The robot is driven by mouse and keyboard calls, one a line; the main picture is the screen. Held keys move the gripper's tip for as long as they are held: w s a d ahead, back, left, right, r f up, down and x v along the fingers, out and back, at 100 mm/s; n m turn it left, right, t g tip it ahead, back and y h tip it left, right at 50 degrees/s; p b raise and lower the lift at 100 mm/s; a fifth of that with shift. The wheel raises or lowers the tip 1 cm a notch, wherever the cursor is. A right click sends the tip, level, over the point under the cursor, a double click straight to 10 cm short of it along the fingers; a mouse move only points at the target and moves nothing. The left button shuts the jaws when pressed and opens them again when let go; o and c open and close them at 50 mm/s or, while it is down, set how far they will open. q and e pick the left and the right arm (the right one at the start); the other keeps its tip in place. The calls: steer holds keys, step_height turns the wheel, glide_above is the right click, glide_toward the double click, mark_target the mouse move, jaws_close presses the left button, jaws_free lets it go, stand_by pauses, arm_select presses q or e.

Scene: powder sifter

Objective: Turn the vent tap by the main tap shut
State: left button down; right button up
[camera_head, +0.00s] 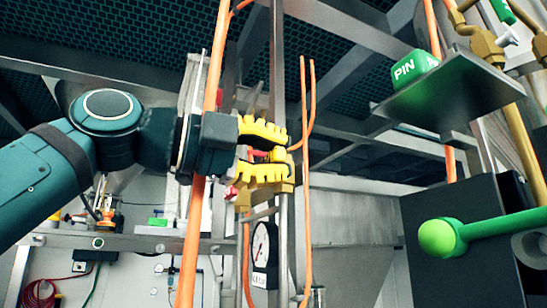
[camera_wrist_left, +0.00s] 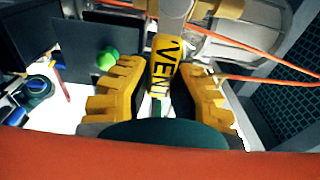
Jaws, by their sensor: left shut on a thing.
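The vent tap's yellow handle, lettered VENT (camera_wrist_left: 165,68), stands between the two yellow fingers of my left gripper (camera_head: 284,154) in the left wrist view. In the head view the gripper is shut on the tap, whose small red and yellow part (camera_head: 276,155) shows between the fingers by an upright metal pipe. Much of the tap is hidden by the fingers. A green lever with a ball knob (camera_head: 437,238) is at the right; I cannot tell whether it is the main tap. My right gripper is not in view.
Orange hoses (camera_head: 304,120) run upright near the gripper, one crossing in front of my left wrist. A pressure gauge (camera_head: 262,246) hangs just below. A dark shelf (camera_head: 452,90) bears a green PIN block (camera_head: 414,67) at the upper right. Brass pipes stand at the far right.

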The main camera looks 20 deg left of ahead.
arm_select(q)
steer(key=shift+f, duration=0.15)
stand_by(0.3)
steer(key=c, duration=0.8)
jaws_free()
steer(key=shift+w+d, duration=0.1)
steer(key=shift+w, duration=0.05)
steer(key=v, duration=1.2)
